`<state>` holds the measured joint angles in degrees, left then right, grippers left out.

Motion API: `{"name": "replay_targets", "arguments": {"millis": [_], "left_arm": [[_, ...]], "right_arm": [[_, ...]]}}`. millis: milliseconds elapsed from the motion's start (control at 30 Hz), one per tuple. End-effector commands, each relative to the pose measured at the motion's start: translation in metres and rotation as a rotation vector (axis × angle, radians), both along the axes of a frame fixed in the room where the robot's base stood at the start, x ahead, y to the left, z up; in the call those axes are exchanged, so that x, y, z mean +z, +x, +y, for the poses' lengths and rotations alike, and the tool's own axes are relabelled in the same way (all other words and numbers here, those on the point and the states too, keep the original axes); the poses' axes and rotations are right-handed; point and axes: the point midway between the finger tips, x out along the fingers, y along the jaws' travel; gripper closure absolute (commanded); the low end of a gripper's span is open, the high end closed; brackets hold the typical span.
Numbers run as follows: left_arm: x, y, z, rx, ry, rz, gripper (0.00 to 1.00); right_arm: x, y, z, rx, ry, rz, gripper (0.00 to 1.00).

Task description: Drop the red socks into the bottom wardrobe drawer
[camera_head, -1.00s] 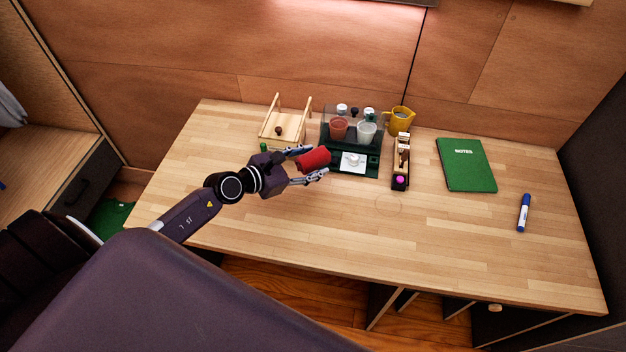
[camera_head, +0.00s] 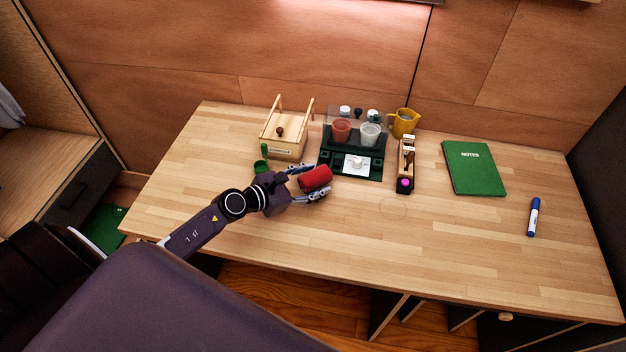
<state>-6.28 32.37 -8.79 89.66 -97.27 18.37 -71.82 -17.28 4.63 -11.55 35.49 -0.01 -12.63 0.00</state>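The red socks (camera_head: 316,178) are a rolled red bundle over the left part of the wooden desk. My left gripper (camera_head: 311,182) is shut on them, with a finger on each side of the roll. I cannot tell exactly how high they are above the desk top. A dark drawer front (camera_head: 75,192) with a handle shows at the left edge, under a wooden surface. I cannot tell whether it is the bottom wardrobe drawer. My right gripper is not in view.
The desk (camera_head: 420,255) holds a wooden box (camera_head: 284,146), a dark green tray (camera_head: 336,158) with cups, a yellow jug (camera_head: 404,122), a wood plane (camera_head: 405,165), a green notebook (camera_head: 474,168) and a blue marker (camera_head: 534,217). The desk's front middle is clear.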

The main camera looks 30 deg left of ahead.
Motion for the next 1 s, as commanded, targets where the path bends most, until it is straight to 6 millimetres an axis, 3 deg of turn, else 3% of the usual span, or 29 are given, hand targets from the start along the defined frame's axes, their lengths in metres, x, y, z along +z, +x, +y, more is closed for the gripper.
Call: {"name": "replay_targets", "arguments": {"millis": [133,500,1000], "left_arm": [[0.0,0.0,0.0,0.0,0.0,0.0,0.34],[0.005,0.0,0.0,0.0,-0.001,0.002,0.34],[0.03,-0.07,0.029,-0.001,0.002,0.004,0.34]], "right_arm": [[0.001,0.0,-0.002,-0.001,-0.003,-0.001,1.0],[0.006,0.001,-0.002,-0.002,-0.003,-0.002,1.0],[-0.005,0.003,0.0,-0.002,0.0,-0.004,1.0]]}}
